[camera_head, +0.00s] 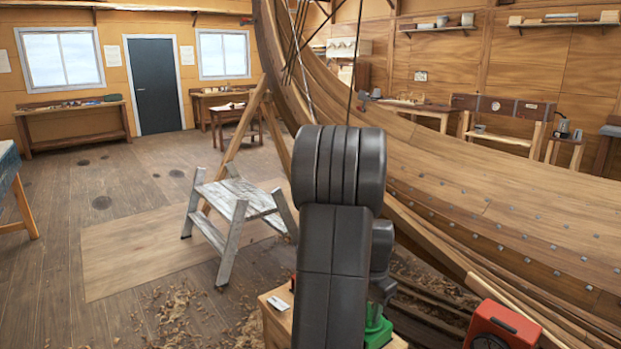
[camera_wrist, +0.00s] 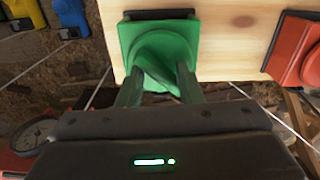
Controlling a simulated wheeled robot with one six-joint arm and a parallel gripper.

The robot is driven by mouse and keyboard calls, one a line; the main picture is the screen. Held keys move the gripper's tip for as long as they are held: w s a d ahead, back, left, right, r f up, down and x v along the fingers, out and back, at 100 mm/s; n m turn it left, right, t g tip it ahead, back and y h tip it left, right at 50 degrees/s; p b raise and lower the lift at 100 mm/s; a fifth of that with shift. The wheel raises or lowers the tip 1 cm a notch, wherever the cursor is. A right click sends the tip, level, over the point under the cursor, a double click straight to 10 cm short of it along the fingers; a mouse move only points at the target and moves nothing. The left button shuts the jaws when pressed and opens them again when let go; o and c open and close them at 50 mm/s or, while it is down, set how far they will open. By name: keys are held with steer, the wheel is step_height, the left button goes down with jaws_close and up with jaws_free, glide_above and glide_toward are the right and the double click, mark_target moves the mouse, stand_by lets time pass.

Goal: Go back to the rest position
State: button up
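My gripper (camera_wrist: 160,80) shows in the wrist view with its two fingers spread apart. A green block-like piece (camera_wrist: 158,38) with a twisted ridge lies directly ahead of the fingertips, against a pale wooden board. The ridge shows between the fingers; I cannot tell whether they touch it. In the head view my dark arm reaches down at the centre and hides my gripper. Green parts (camera_head: 377,332) show low beside the arm, over a wooden box or bench (camera_head: 275,312).
A grey step stool (camera_head: 240,207) stands left of my arm. The planked hull (camera_head: 480,190) fills the right side. A red case (camera_head: 500,328) is at the lower right.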

steer(key=shift+m, duration=0.9)
steer(key=shift+s, duration=0.1)
